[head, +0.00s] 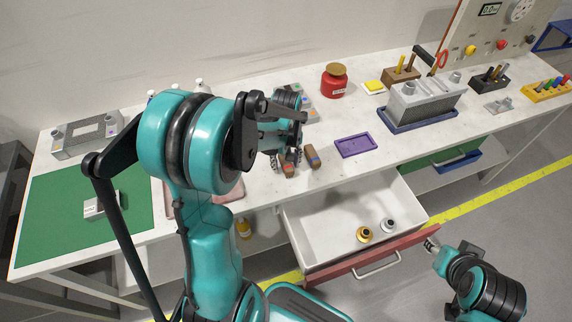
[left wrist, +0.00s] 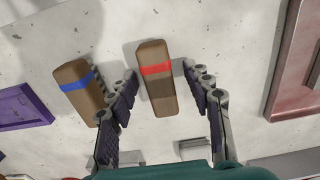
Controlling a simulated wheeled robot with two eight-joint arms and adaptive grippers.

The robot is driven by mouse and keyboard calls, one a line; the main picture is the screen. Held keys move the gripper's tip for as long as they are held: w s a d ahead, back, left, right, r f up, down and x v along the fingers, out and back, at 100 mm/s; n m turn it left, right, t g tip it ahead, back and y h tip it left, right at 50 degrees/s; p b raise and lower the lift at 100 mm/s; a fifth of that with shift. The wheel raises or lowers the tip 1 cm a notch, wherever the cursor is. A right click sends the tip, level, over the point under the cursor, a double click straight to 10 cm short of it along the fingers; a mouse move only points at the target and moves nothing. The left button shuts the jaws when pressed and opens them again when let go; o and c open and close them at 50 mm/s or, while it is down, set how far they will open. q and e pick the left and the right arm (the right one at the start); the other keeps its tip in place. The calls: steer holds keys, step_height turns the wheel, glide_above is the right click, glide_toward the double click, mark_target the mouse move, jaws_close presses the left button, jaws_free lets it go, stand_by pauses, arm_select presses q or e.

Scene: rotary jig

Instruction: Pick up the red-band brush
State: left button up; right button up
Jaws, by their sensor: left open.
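The red-band brush (left wrist: 157,80), a brown wooden block with a red stripe, lies on the white bench between the spread fingers of my left gripper (left wrist: 165,78) in the left wrist view. Gaps show between it and both fingers. In the head view my left gripper (head: 286,158) is low over the bench, partly covering the red-band brush (head: 288,169). The similar blue-band brush (left wrist: 80,88) lies just outside the left finger; it also shows in the head view (head: 312,156). My right gripper (head: 432,245) is by the drawer front's right end; its jaws are too small to judge.
An open drawer (head: 335,222) with two small round parts juts out below the bench. A purple tray (head: 358,146) lies right of the brushes, a red container (head: 335,82) behind. A green mat (head: 60,215) covers the bench's left end.

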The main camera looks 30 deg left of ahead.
arm_select(q)
jaws_close()
steer(key=shift+r, duration=0.1)
